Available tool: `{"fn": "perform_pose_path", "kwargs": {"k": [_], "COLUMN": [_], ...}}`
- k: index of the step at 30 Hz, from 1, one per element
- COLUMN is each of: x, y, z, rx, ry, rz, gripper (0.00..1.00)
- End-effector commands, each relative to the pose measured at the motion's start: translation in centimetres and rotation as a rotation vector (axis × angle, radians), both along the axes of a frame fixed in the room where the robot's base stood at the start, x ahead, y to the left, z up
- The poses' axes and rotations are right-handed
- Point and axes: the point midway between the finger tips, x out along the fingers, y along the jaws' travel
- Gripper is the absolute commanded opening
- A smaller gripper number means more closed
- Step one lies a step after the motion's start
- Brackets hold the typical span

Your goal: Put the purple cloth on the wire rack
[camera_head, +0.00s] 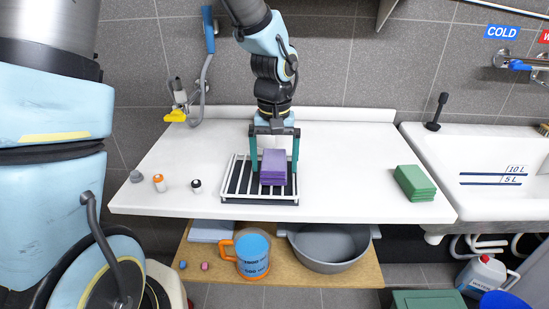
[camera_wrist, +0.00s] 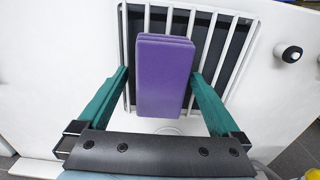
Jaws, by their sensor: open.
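The purple cloth (camera_head: 273,167) is a folded stack lying on the wire rack (camera_head: 232,188), near the middle of its bars. The rack is white with a dark base under the bars and stands on the white counter. My gripper (camera_head: 274,165) is open, with one teal finger on each side of the cloth. In the wrist view the purple cloth (camera_wrist: 165,75) lies between the fingers of my gripper (camera_wrist: 160,95), with a gap on both sides. The wire rack (camera_wrist: 228,60) shows beneath it.
A green folded cloth (camera_head: 414,183) lies on the right of the counter (camera_head: 340,160). Several small items, including an orange-and-white bottle (camera_head: 159,182) and a black-and-white one (camera_head: 196,186), stand at left. A sink (camera_head: 490,170) adjoins at right. A shelf below holds a jug (camera_head: 252,254) and grey basin (camera_head: 330,250).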

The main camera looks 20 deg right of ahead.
Motion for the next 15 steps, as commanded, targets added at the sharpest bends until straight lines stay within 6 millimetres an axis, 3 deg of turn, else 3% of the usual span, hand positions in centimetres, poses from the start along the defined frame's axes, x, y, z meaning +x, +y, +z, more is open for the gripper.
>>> {"fn": "perform_pose_path", "kwargs": {"k": [5, 15], "x": [0.1, 0.1], "y": [-0.1, -0.1], "z": [1.4, 8.2], "rx": [-0.003, -0.003], "ry": [-0.004, -0.005], "rz": [0.002, 0.001], "gripper": [1.0, 1.0]}}
